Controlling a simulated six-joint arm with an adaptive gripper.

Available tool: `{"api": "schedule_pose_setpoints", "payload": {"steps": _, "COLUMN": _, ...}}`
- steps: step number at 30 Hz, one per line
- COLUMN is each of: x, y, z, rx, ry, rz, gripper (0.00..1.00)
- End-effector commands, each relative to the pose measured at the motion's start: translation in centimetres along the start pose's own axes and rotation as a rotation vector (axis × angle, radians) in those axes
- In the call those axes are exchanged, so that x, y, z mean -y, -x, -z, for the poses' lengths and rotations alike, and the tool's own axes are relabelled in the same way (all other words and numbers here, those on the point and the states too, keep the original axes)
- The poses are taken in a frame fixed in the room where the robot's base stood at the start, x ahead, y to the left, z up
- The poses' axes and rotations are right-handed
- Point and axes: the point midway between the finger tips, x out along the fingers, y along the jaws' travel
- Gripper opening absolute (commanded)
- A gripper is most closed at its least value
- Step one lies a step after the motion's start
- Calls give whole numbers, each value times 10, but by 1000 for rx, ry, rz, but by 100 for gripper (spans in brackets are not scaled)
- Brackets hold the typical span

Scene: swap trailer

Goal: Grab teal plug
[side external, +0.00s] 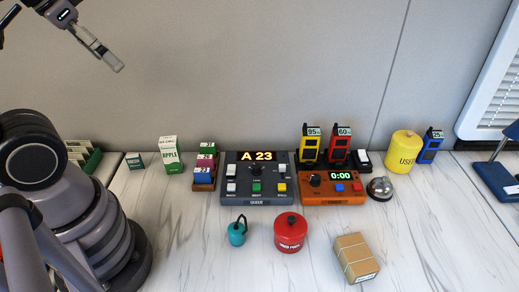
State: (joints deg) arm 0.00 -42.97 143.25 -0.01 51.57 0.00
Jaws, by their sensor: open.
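The teal plug (237,233) stands on the white marble-look counter, near the front and left of centre. It is a small rounded teal body with a dark loop on its top. My gripper (113,62) is at the upper left, high above the counter and well apart from the plug. It is seen side-on, and it is open with nothing visible between its fingers.
A red pot (290,233) stands close to the plug's right. A cardboard box (356,258) lies farther right. Behind are the grey QUEUE panel (257,190) and an orange timer (333,199). The counter left of the plug is clear.

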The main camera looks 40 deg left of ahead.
Motion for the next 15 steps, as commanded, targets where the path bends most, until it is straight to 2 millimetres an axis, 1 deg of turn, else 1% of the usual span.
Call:
{"api": "schedule_pose_setpoints", "payload": {"steps": 4, "x": -2, "y": -4, "z": 1, "rx": 31, "ry": 7, "rz": -9, "gripper": 72}}
{"api": "schedule_pose_setpoints", "payload": {"steps": 7, "x": -7, "y": -17, "z": 2, "rx": 131, "ry": 35, "rz": -44, "gripper": 72}}
{"api": "schedule_pose_setpoints", "payload": {"steps": 11, "x": -20, "y": -46, "z": 3, "rx": 346, "ry": 105, "rz": -132, "gripper": 72}}
{"api": "schedule_pose_setpoints", "payload": {"steps": 15, "x": -38, "y": -81, "z": 2, "rx": 592, "ry": 216, "rz": -256, "gripper": 72}}
